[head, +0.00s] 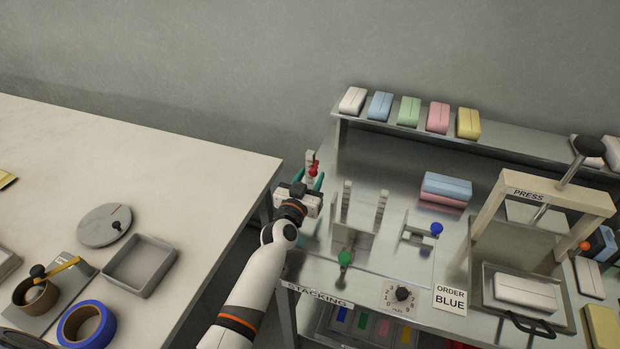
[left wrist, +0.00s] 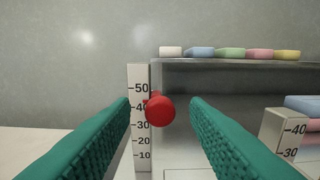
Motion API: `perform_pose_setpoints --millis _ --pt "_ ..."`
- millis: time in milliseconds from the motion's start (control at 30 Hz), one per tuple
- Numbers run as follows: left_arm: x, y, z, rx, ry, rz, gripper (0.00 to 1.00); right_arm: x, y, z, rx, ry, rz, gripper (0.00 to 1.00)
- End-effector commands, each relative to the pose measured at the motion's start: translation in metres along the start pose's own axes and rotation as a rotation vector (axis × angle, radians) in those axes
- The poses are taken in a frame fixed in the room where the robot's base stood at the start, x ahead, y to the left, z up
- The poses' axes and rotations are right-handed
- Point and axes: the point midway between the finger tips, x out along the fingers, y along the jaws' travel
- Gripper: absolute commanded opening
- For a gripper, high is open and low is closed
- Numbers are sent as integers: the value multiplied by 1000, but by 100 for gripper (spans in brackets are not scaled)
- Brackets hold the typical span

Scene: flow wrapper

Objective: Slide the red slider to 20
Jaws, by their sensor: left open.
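The red slider (head: 314,169) sits on an upright scale post at the left edge of the metal bench. In the left wrist view its round red knob (left wrist: 161,109) faces me, with a small red pointer near the 40 mark. The scale (left wrist: 140,125) reads from 10 at the bottom to 50 at the top. My left gripper (head: 317,180) is open, its two green fingers (left wrist: 160,120) spread on either side of the knob, with gaps on both sides. My right gripper is in neither view.
Two more scale posts (head: 347,198) stand to the right, with a green knob (head: 345,258) in front and a blue knob (head: 436,229) beyond. A shelf (head: 490,146) with coloured packs runs behind. The press (head: 528,195) stands at right. A white table (head: 200,165) is at left.

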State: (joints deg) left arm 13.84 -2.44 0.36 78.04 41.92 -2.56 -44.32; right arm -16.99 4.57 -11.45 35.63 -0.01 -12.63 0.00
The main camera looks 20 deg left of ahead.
Motion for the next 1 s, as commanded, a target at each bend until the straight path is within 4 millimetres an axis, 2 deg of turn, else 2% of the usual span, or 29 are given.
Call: perform_pose_setpoints --millis 300,367,567,833,1000 --pt "3 0 0 0 1 0 42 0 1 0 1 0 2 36" --pt "3 0 0 0 1 0 34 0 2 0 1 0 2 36" --pt "3 0 0 1 1 0 1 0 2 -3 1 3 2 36" --pt "3 0 -4 1 1 0 0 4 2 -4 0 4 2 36" --pt "3 0 -27 2 2 0 0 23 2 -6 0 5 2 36"
